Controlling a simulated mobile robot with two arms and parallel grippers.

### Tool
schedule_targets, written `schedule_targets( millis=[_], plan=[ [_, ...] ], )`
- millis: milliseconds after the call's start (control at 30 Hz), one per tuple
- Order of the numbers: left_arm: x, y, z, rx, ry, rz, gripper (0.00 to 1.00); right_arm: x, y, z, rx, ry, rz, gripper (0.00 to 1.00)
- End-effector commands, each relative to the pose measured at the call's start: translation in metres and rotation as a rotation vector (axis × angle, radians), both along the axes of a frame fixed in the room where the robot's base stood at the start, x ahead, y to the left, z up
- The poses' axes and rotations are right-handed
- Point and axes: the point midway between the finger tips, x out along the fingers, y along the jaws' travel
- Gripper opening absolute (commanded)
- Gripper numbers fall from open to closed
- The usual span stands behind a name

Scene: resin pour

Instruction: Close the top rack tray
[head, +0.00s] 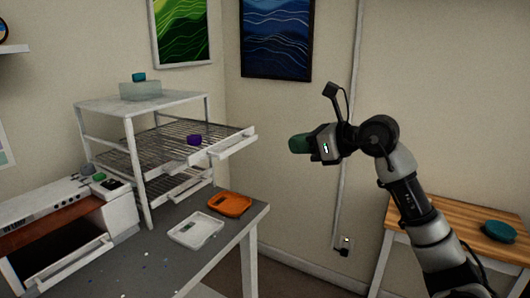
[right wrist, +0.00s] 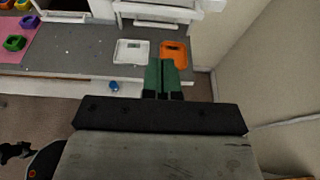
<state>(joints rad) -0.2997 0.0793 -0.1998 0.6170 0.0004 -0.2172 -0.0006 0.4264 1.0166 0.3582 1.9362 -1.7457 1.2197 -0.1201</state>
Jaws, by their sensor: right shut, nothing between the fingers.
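The white rack (head: 129,150) stands on the grey table. Its top wire tray (head: 160,148) is pulled out to the right, with its white front (head: 225,147) sticking out past the rack's posts. A purple piece (head: 194,140) sits on that tray. A lower tray (head: 185,186) also sticks out a little. My right gripper (head: 298,144) is in the air to the right of the tray front, apart from it. Its green fingers (right wrist: 163,78) are shut and empty in the right wrist view. My left gripper is not in view.
A translucent box with a teal piece (head: 139,77) is on the rack's top. A wooden table (head: 455,225) holds a teal round object (head: 499,231) at right.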

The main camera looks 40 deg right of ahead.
Motion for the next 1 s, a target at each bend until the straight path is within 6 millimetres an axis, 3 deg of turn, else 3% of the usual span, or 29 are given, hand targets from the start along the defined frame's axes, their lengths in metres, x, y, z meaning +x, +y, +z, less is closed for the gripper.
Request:
schedule_targets(
  millis=[600,1000],
  plan=[
    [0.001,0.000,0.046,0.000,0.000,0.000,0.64,0.104,0.044,-0.024,0.008,0.001,0.004,0.00],
    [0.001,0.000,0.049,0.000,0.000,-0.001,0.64,0.118,0.049,-0.028,0.005,0.002,0.004,0.00]
  ],
)
